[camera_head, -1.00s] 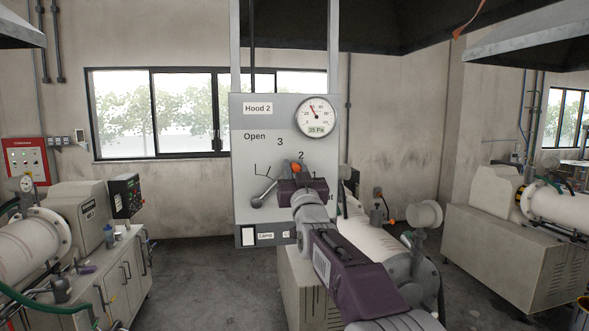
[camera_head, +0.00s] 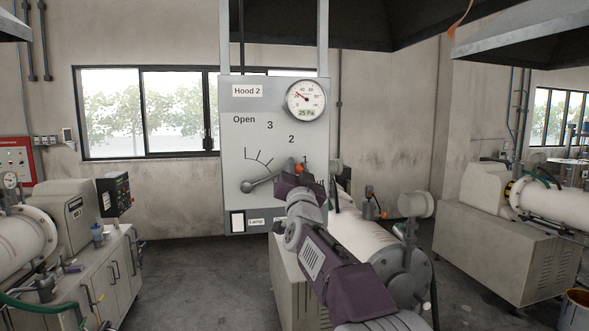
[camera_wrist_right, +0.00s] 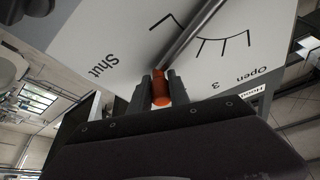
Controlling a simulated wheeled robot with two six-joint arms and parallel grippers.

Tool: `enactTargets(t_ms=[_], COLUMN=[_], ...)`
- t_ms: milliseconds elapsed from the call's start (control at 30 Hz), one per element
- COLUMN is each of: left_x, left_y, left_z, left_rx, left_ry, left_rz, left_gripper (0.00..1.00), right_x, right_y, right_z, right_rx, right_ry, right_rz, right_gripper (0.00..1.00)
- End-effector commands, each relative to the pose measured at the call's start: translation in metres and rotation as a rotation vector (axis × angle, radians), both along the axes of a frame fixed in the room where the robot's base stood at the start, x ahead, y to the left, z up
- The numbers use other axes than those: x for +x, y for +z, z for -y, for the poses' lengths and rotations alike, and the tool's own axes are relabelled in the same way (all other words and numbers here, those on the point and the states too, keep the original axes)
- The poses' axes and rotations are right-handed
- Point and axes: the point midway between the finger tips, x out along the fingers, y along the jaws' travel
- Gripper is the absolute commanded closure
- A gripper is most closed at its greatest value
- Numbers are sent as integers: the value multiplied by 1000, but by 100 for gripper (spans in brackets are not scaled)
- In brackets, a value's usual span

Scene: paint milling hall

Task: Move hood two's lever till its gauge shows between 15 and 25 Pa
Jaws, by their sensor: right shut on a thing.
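Hood two's grey panel (camera_head: 235,150) hangs ahead in the head view, with the label "Hood 2" and a scale marked Open, 3, 2, 1. Its round gauge (camera_head: 306,99) reads 25 Pa on the digital field, with a red needle at the upper left. The lever (camera_head: 262,182) runs from a grey pivot up and right to an orange knob, near mark 1. My right gripper (camera_head: 300,171) is at the lever's end. In the right wrist view my fingers (camera_wrist_right: 161,88) are shut on the orange knob (camera_wrist_right: 161,87). My left gripper is not in view.
A lamp switch (camera_head: 237,222) sits at the panel's lower left. A white mill (camera_head: 365,232) stands behind my right arm, with others at left (camera_head: 25,235) and right (camera_head: 550,205). A grey hood (camera_head: 515,45) hangs at upper right. Open floor lies front left.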

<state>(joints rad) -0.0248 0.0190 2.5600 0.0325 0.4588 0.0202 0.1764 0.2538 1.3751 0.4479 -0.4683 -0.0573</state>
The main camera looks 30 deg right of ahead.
Motion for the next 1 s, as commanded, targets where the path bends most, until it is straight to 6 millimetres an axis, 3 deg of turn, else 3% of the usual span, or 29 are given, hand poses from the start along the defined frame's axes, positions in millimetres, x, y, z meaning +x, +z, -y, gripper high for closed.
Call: enactTargets(t_ms=[100, 133, 200, 567, 800, 1000], left_x=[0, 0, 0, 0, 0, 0], left_y=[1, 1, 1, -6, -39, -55], left_z=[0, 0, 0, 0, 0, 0], left_rx=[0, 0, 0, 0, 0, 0], left_ry=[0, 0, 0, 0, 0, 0], left_rz=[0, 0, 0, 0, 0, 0], left_gripper=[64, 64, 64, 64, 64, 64], right_x=[0, 0, 0, -5, -41, -69], right_y=[0, 0, 0, -3, -22, -31], right_z=[-1, -1, -1, -2, -18, -30], right_rx=[0, 0, 0, -1, -2, -2], right_ry=[2, 2, 1, 1, 3, 2], right_rz=[-2, -2, -1, 2, 4, 2], right_gripper=[100, 69, 56, 56, 56, 56])
